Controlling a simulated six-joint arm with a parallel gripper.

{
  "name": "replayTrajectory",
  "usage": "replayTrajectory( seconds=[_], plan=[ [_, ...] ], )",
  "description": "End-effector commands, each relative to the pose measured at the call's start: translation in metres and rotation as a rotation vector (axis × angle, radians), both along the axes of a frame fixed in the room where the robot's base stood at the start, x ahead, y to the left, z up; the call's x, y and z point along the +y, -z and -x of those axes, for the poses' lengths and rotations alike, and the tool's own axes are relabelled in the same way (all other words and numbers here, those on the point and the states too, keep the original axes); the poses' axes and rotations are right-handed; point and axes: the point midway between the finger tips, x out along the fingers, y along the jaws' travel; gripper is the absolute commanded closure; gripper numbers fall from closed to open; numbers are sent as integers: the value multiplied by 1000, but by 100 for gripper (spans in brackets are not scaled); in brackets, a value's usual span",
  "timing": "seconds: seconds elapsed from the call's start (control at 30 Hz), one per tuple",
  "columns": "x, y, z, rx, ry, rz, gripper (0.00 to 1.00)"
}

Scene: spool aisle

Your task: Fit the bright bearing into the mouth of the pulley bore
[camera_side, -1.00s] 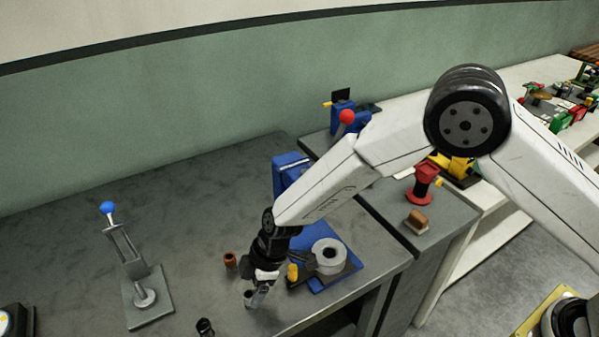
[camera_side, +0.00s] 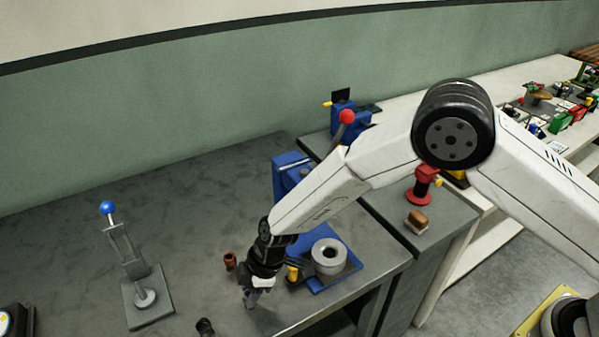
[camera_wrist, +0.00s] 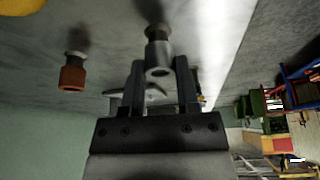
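The pulley (camera_side: 328,258) is a light grey spool on a blue base plate (camera_side: 345,277), its dark bore facing up. My gripper (camera_side: 250,302) points down over the near edge of the grey bench in the side view, left of the pulley. In the wrist view my gripper (camera_wrist: 160,85) has its two fingers apart. A bright metal cylinder, seemingly the bearing (camera_wrist: 158,60), stands on the bench between the fingertips, with a narrow gap at the right finger. In the side view my gripper hides it.
A brown bush (camera_side: 230,260) stands just behind my gripper; it is also in the wrist view (camera_wrist: 72,76). A dark small cup (camera_side: 205,327) sits at the front edge. A blue-knobbed lever stand (camera_side: 147,298) is at left. A yellow part (camera_side: 292,273) lies beside the pulley.

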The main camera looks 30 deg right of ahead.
Motion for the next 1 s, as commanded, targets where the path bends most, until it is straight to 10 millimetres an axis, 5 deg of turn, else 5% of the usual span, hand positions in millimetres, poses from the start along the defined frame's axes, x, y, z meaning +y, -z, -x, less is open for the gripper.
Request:
replayTrajectory(
  seconds=[0.07,0.57,1.0],
  plan=[
    [0,0,0,0,0,0,100],
    [0,-6,0,-1,-1,-1,100],
    [-7,-47,11,-1,0,-2,100]
  ],
)
